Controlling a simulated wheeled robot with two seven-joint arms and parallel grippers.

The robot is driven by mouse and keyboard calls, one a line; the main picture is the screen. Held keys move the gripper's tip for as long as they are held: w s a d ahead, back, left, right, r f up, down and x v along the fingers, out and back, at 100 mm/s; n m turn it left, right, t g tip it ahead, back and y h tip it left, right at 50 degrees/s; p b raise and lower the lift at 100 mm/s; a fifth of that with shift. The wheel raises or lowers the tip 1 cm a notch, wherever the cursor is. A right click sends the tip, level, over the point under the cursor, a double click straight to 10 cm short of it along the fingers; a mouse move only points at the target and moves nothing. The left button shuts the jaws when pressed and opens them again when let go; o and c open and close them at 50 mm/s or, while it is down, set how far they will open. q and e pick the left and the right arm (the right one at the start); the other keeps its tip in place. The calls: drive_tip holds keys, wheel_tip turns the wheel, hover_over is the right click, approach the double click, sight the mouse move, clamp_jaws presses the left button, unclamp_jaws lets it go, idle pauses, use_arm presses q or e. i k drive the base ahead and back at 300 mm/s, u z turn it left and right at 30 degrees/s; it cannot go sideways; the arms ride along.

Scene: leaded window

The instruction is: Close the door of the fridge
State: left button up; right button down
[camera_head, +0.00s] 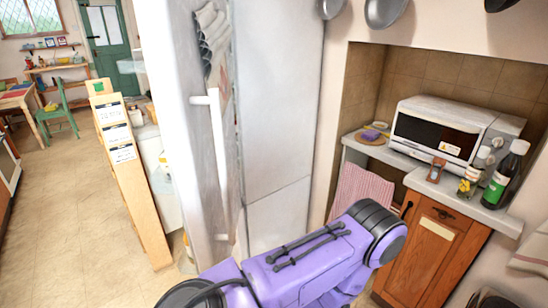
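The fridge is tall and white and stands in the middle of the camera_head view. Its door (178,120) stands open, with its outer face partly toward me. A long white upright handle (219,150) is on the door near a dark, reflective strip. Clear bins and some items show past the door's left edge. The pale fridge body (278,100) is right of the door. A purple arm link of mine crosses the bottom, in front of the fridge's lower part. Neither gripper shows, and the lower part of the fridge is hidden behind the arm.
A wooden stand with paper notices (130,170) is left of the door, with open tiled floor (75,230) beyond it. On the right, a counter holds a white microwave (440,130) and bottles (505,172). A striped towel (357,188) hangs below it. Pans hang above.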

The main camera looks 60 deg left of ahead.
sight(200, 146)
drive_tip(key=i, duration=1.05)
drive_tip(key=u, duration=3.4)
drive_tip(key=i, duration=0.5)
